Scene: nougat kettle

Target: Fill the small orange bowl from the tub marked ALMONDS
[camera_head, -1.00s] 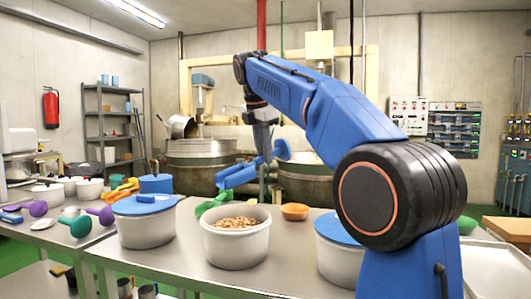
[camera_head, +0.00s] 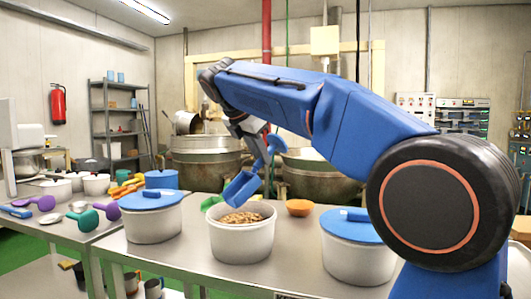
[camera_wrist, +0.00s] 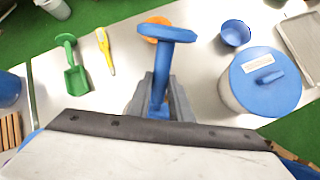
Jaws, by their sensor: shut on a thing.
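My gripper (camera_head: 262,160) is shut on a blue scoop (camera_head: 243,188). The scoop is tilted, its cup end low at the back rim of an open white tub (camera_head: 243,245). I cannot tell whether it touches the rim. The tub holds light brown nuts (camera_head: 241,218); no label on it shows. The small orange bowl (camera_head: 299,207) stands on the table right of and behind the tub. In the wrist view, the scoop's handle end (camera_wrist: 168,33) rises from the jaws and partly covers the orange bowl (camera_wrist: 153,39). The scoop's inside is hidden.
Blue-lidded white tubs stand left (camera_head: 152,222) and right (camera_head: 358,258) of the open tub. The wrist view shows a green scoop (camera_wrist: 75,78), a yellow utensil (camera_wrist: 105,50) and a blue bowl (camera_wrist: 235,33). Large kettles (camera_head: 207,165) stand behind the table.

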